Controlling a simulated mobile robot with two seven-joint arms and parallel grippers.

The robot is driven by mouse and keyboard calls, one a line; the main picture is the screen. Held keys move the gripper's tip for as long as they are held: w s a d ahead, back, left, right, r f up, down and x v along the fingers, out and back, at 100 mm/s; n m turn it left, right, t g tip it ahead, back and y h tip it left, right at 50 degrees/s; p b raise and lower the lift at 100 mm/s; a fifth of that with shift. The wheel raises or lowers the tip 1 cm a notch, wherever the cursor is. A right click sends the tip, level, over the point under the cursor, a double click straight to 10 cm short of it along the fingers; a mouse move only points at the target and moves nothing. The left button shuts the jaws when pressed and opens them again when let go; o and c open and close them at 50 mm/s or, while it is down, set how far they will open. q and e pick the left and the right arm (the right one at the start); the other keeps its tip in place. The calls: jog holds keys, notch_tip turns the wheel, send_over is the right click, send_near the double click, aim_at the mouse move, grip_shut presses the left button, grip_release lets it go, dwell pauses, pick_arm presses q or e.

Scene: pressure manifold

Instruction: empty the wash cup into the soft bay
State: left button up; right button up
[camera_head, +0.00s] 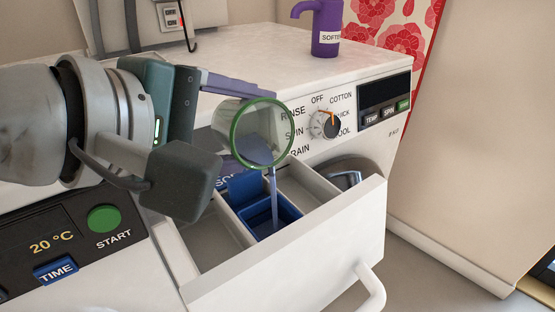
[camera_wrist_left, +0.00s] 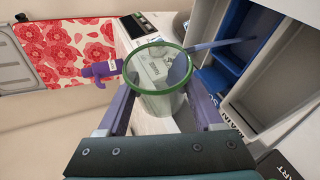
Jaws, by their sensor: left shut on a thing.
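The wash cup (camera_head: 224,115) is clear with a green rim. It is tipped with its mouth toward the camera and low to the right, above the open drawer. My left gripper (camera_head: 250,125) is shut on it, one finger on each side; the wrist view shows the cup (camera_wrist_left: 155,104) between the fingers (camera_wrist_left: 157,85). Some bluish liquid is in the cup, and a thin stream (camera_head: 274,198) runs from its rim down into the blue soft bay (camera_head: 262,222), the middle compartment. The bay also shows in the wrist view (camera_wrist_left: 228,62). Its label is partly hidden. My right gripper is not in view.
The white drawer (camera_head: 300,255) stands pulled out, with grey compartments on both sides of the blue bay. A dial (camera_head: 325,124) is on the panel behind. A purple softener bottle (camera_head: 327,30) stands on the machine top. A START button (camera_head: 104,218) is at the left.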

pick_arm(q)
jog(key=shift+s+d+f+m+t+b, duration=0.2)
jog(key=shift+f+m+t+b, duration=0.1)
jog(key=shift+b, duration=0.65)
jog(key=shift+s+r+m+t+p, duration=0.15)
jog(key=shift+r+m+t+p, duration=0.25)
jog(key=shift+t, duration=0.1)
dwell(0.9)
